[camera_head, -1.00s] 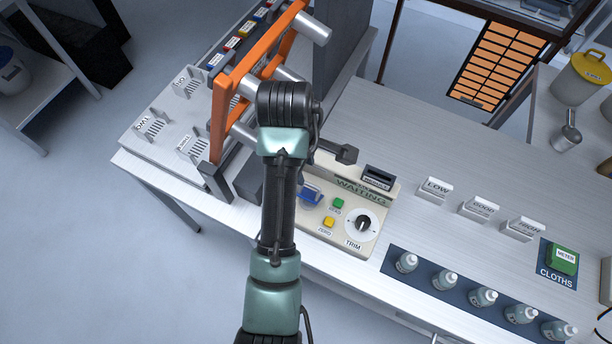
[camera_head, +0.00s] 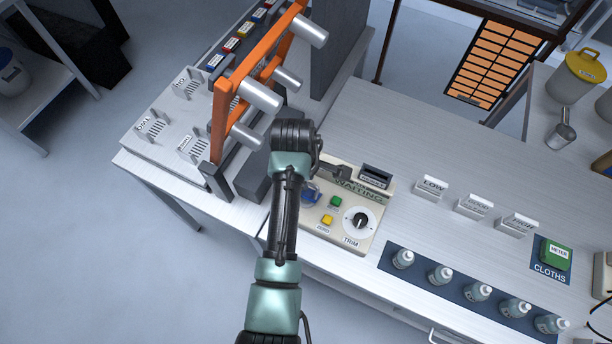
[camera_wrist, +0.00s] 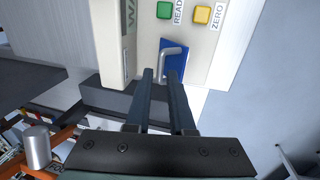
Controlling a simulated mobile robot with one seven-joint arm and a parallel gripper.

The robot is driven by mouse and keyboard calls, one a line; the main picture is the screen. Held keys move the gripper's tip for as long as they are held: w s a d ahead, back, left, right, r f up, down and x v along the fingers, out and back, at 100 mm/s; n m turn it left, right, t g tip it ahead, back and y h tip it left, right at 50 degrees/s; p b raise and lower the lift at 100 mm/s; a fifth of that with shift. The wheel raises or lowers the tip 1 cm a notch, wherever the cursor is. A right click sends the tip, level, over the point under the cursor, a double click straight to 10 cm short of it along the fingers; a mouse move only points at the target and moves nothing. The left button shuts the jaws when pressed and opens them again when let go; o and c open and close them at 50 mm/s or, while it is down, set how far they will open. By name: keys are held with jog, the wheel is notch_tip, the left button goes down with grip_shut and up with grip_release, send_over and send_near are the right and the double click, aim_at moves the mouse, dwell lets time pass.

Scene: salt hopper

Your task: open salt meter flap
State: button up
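The salt meter (camera_head: 330,238) is a cream box with a "WAITING" display, a green READ button, a yellow ZERO button and a TRIM knob. Its blue flap (camera_head: 312,193) shows in the head view, partly hidden by my arm. In the wrist view the blue flap (camera_wrist: 181,64) carries a bent grey handle (camera_wrist: 172,51) and looks closed. My gripper (camera_wrist: 161,73) has its two fingers apart, their tips at the handle's lower end. I cannot tell if they touch it. In the head view my arm mostly hides the fingers.
An orange frame (camera_head: 222,120) with grey cylinders stands left of the meter. LOW (camera_head: 431,187), GOOD and HIGH stands are to the right. Several bottles sit in a dark tray (camera_head: 386,262) near the front edge. A green METER cloth block (camera_head: 556,253) lies further right.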

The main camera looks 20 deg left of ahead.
grip_shut()
jog(key=shift+w+r, duration=0.1)
jog(key=shift+w, duration=0.15)
jog(key=shift+w+r, duration=0.1)
jog(key=shift+w, duration=0.95)
jog(key=g+b, duration=0.1)
jog(key=w+g+b, duration=0.1)
jog(key=shift+w+f+b, duration=0.15)
jog(key=shift+f+b, duration=0.1)
jog(key=shift+b, duration=0.1)
jog(key=shift+w+d+f+g+b, duration=0.1)
jog(key=shift+w+g+b, duration=0.15)
jog(key=shift+g+b, duration=0.75)
jog(key=shift+b, duration=0.3)
jog(key=shift+g, duration=0.3)
